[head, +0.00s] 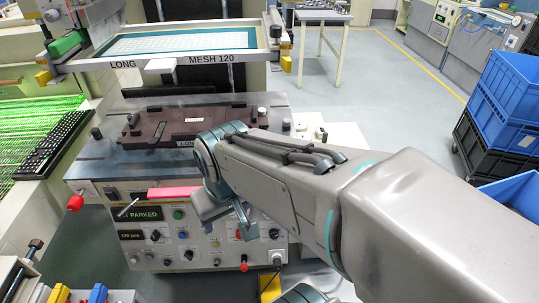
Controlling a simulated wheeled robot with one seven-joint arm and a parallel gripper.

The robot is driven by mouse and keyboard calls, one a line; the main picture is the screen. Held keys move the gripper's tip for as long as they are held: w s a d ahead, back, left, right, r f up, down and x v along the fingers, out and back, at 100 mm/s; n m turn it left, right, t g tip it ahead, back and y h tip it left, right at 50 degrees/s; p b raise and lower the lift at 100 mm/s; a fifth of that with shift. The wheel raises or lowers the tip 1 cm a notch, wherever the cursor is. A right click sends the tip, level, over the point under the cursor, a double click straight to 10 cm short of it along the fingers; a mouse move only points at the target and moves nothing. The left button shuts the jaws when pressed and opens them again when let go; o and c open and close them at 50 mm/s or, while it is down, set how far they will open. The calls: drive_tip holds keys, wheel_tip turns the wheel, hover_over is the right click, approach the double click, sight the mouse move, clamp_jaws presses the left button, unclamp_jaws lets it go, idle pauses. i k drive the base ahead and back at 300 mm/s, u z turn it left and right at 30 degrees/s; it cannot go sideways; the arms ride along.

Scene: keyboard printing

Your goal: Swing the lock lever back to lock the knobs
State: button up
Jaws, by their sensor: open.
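The printing machine's fixture bed (100,167) carries a dark brown fixture plate (180,126). A pink-red bar (172,191) sticks out to the left at the bed's front edge; it may be the lock lever, and its right end is hidden behind my gripper. A thin metal lever (128,208) slants just below its left end. A red knob (75,202) is at the bed's left front corner, and a black knob (97,133) stands at its left side. My gripper (230,222) is open and points down in front of the control panel, right of the bar. I cannot tell whether it touches anything.
The panel (180,250) below has several buttons and a display reading "PARKED". A screen frame (170,58) marked "MESH 120" is above the bed. A black keyboard (55,145) lies at left. Blue crates (505,105) are stacked at right. My arm covers the lower right.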

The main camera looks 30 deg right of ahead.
sight(126, 210)
drive_tip(key=z, duration=0.2)
drive_tip(key=k, duration=0.35)
drive_tip(key=u, duration=1.15)
drive_tip(key=i, duration=1.05)
drive_tip(key=z, duration=0.75)
